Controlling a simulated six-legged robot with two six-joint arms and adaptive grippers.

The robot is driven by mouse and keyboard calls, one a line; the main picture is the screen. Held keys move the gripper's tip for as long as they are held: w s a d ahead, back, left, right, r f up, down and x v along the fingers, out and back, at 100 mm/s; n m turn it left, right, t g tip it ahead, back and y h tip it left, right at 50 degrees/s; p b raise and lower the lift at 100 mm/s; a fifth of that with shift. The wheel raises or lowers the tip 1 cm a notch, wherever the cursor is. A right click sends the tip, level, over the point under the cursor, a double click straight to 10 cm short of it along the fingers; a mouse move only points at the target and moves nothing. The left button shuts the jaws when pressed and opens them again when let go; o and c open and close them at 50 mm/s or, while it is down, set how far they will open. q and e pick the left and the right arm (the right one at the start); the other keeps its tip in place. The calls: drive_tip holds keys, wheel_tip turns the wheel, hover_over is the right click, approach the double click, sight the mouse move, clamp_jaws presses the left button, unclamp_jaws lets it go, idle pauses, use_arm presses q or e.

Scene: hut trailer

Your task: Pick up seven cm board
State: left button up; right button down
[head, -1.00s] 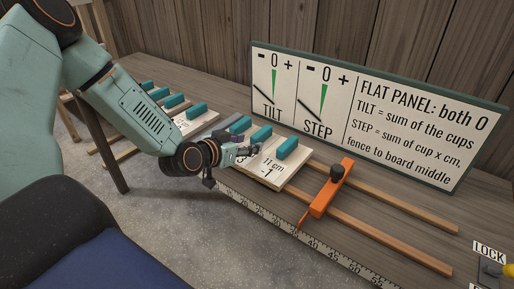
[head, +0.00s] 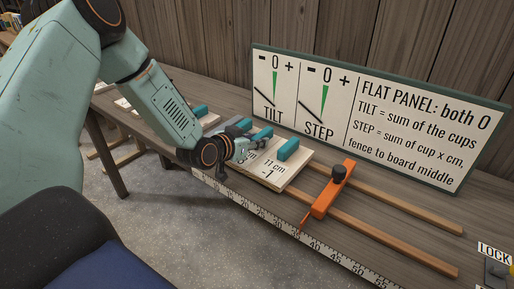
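My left gripper (head: 243,150) is at the row of pale wooden boards on the bench, beside a teal handle (head: 263,134). It hides much of the board under it, and only part of that board's "cm" label shows. I cannot tell whether the fingers are open or closed on anything. The board marked "11 cm -1" (head: 272,168) lies just right of the gripper, with its own teal handle (head: 288,149). No label reading 7 cm is legible. My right gripper is not in view.
An orange fence (head: 331,192) with a black knob stands across two wooden rails, right of the boards. A ruler (head: 320,245) runs along the bench's front edge. A sign with TILT and STEP dials (head: 370,115) stands behind. Another teal handle (head: 200,111) shows farther left.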

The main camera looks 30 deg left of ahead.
use_arm(q)
drive_tip(key=shift+a+f, duration=0.1)
clamp_jaws()
